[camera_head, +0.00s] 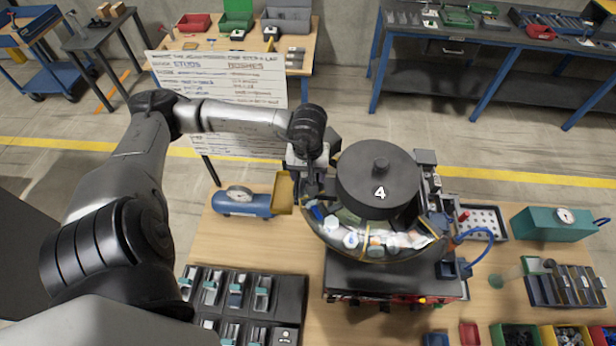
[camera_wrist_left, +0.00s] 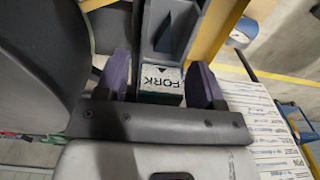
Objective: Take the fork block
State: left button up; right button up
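The fork block (camera_wrist_left: 160,82) shows in the left wrist view as a pale face marked FORK, at the near end of a grey channel (camera_wrist_left: 172,30). The two dark fingers of my left gripper (camera_wrist_left: 163,82) stand on either side of it and look spread, with a narrow gap at the left finger. Contact at the right finger is unclear. In the head view my left gripper (camera_head: 314,188) is at the left side of the bowl feeder (camera_head: 378,180), whose dark drum is marked 4. The block cannot be made out there. My right gripper is not in view.
A yellow tray (camera_head: 283,193) and a blue tank with a gauge (camera_head: 240,202) are left of the feeder. A black rack (camera_head: 290,300) with several slots stands at the front left. A teal gauge box (camera_head: 552,223) and coloured bins are to the right.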

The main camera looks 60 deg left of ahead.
pick_arm(q)
jog(key=c, duration=0.9)
jog(key=shift+r, duration=0.1)
